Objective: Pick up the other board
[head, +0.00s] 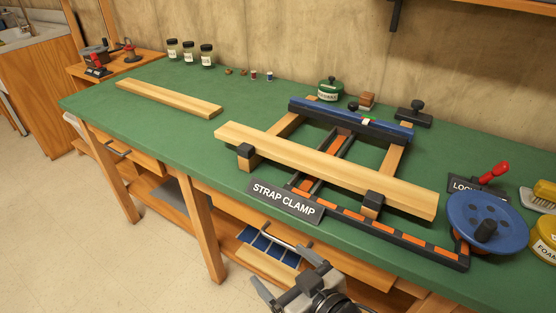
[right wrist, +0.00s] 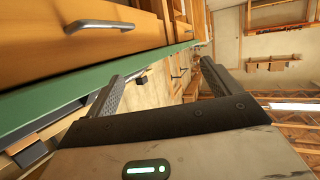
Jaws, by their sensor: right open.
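One light wooden board (head: 168,98) lies flat on the green bench top (head: 185,135), towards the left in the head view. A second light board (head: 320,166) lies across the strap clamp frame (head: 358,222), resting over its dark-capped blocks. My right gripper (head: 278,265) is low in the head view, in front of the bench's front edge and apart from both boards. Its two fingers are spread, with nothing between them; the right wrist view also shows the open fingers (right wrist: 172,68). My left gripper is not in view.
A STRAP CLAMP sign (head: 286,201) stands at the frame's front. A blue wheel (head: 487,223) and a red-handled lever (head: 494,172) are at right. Small jars (head: 189,52) line the back. Bench drawers (right wrist: 100,40) are close by my right gripper. Green surface around the left board is clear.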

